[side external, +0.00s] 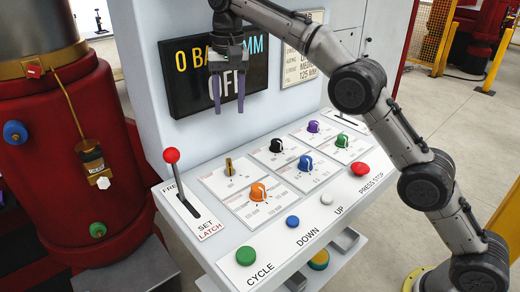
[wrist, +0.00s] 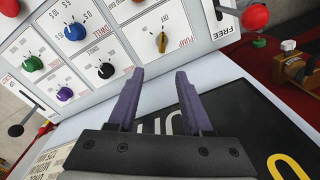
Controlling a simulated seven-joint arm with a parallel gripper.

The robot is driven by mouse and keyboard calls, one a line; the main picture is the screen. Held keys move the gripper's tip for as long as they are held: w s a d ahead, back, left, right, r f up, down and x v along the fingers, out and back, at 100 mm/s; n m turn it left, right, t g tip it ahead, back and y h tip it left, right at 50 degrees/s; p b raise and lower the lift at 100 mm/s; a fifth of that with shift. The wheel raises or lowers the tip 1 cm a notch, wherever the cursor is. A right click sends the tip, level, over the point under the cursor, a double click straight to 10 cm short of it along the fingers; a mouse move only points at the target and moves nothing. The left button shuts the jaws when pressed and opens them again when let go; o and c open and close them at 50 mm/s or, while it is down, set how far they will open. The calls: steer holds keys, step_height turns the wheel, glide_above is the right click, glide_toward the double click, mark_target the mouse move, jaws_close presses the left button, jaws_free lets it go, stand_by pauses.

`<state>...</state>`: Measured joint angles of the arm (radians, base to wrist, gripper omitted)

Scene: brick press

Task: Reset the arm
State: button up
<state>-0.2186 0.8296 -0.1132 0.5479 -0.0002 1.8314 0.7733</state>
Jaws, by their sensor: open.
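My gripper (side external: 228,92) is open and empty, with purple fingers pointing down. It hangs in front of the black display (side external: 187,93), which shows yellow and white text including "OFF", and above the sloped control panel (side external: 208,255). In the wrist view the two fingers (wrist: 157,100) are spread apart with nothing between them. The panel's knobs and the lever lie beyond the fingertips, apart from them.
The panel carries an orange knob (side external: 258,191), a blue knob (side external: 305,162), a yellow knob (side external: 229,167), a red-topped lever (side external: 171,156), a green button (side external: 246,256) and a red button (side external: 360,169). A red machine (side external: 60,160) stands at left. Space above the panel is clear.

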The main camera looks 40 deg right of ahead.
steer(key=s+d+r+t, duration=0.2)
steer(key=s+d+r, duration=0.3)
steer(key=s+r, duration=0.55)
steer(key=s+d+r, duration=0.4)
steer(key=s, duration=0.5)
steer(key=s+d+f+n+t, duration=0.3)
steer(key=s+f+n, duration=0.3)
steer(key=s+f, duration=1.2)
step_height(320, 180, down, 3)
steer(key=shift+s+f, duration=0.15)
steer(key=shift+s, duration=0.15)
